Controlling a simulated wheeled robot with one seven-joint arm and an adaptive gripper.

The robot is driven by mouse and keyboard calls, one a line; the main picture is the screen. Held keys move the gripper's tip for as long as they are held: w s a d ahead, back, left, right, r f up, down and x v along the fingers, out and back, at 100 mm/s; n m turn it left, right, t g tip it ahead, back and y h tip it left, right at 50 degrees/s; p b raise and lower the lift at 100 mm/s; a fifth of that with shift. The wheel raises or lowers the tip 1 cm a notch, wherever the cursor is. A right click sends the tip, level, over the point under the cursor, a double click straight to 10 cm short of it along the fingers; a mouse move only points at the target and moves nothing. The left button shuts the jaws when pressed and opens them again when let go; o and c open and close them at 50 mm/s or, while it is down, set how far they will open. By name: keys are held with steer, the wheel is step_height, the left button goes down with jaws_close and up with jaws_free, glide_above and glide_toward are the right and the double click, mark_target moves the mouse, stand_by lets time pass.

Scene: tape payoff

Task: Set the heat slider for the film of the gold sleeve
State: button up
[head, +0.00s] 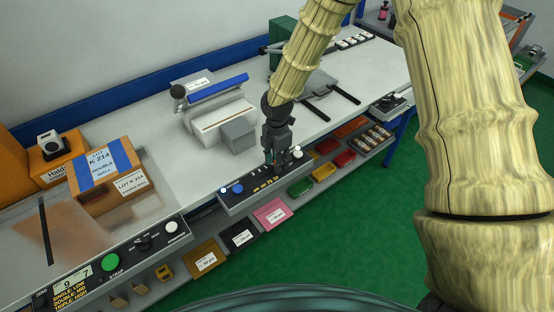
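My gripper (277,168) points down over the long dark control panel (232,203) on the bench's front edge. Its fingertips are small and dark against the panel, so I cannot tell whether they are apart, or whether they touch anything. The panel carries a blue knob (238,188), a white button at its left end and yellow markings near the fingers. I cannot make out the heat slider or its setting; the gripper covers part of the panel. The gold sleeve (204,258) lies at the left of the shelf below, beside a black sleeve (239,233) and a pink sleeve (272,213).
A sealer with a blue bar (218,88) and a grey block (238,134) stand behind the panel. A taped carton (108,171) sits on the left station, with a green button (110,262). Coloured trays (323,171) line the lower shelf at right. Green floor is free in front.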

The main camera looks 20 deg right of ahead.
mark_target(272, 172)
jaws_close()
steer(key=shift+s+a, duration=0.25)
steer(key=shift+a, duration=0.4)
steer(key=shift+s+a, duration=0.2)
steer(key=shift+a, duration=0.4)
steer(key=shift+o, duration=2.2)
jaws_free()
step_height(272, 172, up, 12)
steer(key=shift+d, duration=0.15)
